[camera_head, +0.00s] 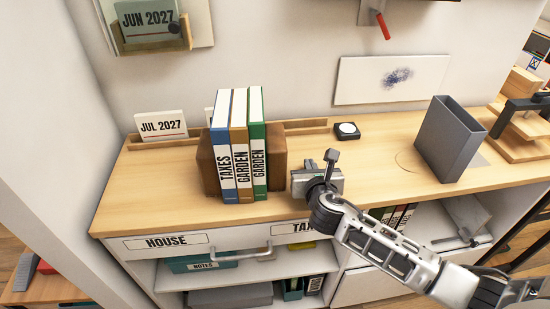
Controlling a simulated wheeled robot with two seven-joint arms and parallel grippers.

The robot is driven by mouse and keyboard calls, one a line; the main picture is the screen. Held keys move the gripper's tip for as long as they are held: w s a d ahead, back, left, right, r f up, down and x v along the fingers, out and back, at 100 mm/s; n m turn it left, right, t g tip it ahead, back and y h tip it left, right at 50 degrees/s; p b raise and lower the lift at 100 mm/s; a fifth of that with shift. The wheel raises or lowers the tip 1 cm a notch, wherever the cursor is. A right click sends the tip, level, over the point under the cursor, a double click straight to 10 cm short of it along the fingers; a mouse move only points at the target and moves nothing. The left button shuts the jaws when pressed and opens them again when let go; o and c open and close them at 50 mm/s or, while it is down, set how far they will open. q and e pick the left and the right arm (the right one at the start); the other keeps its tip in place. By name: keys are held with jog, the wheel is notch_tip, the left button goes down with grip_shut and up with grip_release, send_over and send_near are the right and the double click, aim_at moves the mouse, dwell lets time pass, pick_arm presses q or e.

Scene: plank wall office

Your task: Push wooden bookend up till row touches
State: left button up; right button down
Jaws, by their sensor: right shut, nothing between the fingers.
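Three upright binders stand in a row on the wooden counter: a blue-spined TAXES binder (224,165), a brown-spined GARDEN binder (242,165) and a green-spined GARDEN binder (259,160). One brown wooden bookend (207,165) stands at the row's left, partly behind the blue binder. The other wooden bookend (278,165) stands just right of the green binder; I cannot tell whether they touch. My right gripper (297,184) is shut and empty, low over the counter, just right of that bookend with a small gap showing. My left gripper is not in view.
A grey file holder (450,140) stands on the counter at right. A small black dish (347,131) and a low wooden tray (305,127) are along the wall. The counter's front left (155,205) is clear.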

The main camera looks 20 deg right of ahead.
jog(key=shift+w+a, duration=0.1)
jog(key=shift+a, duration=0.2)
dwell(0.4)
jog(key=shift+a+p, duration=0.2)
jog(key=shift+p, duration=0.15)
jog(key=shift+s+d+p, duration=0.2)
jog(key=shift+d, duration=0.55)
jog(key=shift+s+d+p, duration=0.2)
jog(key=shift+d, duration=0.5)
